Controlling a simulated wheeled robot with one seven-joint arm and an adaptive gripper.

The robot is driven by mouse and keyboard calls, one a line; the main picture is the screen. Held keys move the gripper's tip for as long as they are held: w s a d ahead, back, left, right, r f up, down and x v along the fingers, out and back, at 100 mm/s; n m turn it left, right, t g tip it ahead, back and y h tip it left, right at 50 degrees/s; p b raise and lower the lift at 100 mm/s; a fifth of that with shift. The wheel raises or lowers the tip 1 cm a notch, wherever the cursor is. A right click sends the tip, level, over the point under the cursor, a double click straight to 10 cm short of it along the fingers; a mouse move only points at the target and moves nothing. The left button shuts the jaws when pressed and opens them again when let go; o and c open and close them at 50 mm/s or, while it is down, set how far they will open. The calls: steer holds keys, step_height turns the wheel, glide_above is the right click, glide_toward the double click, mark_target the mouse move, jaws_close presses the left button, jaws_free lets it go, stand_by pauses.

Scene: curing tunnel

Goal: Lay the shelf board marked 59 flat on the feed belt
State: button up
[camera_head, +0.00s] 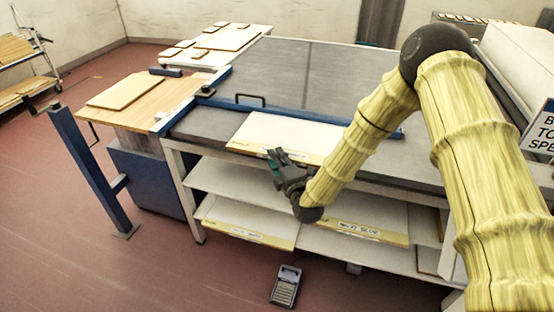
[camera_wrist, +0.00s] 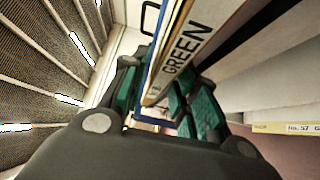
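A white board with a yellow front edge (camera_head: 285,134) lies at the front of the bench, in front of the blue rail, in the head view. In the wrist view a board edge lettered GREEN (camera_wrist: 187,48) runs between the green-padded fingers of my gripper (camera_wrist: 160,100). Whether the pads press on it is unclear. Its number is not readable, so I cannot tell if it is board 59. The dark grey surface (camera_head: 300,68) behind the blue rail looks like the feed belt.
Shelves below hold labelled boards, one lower left (camera_head: 246,222) and one lettered BLUE (camera_head: 365,228). A board labelled No. 57 (camera_wrist: 290,128) shows in the wrist view. A wooden side table (camera_head: 150,87), blue post (camera_head: 88,165) and floor pedal (camera_head: 286,286) stand nearby.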

steer(key=shift+r, duration=0.1)
steer(key=b+v, duration=0.2)
steer(key=v, duration=1)
steer(key=shift+b, duration=0.3)
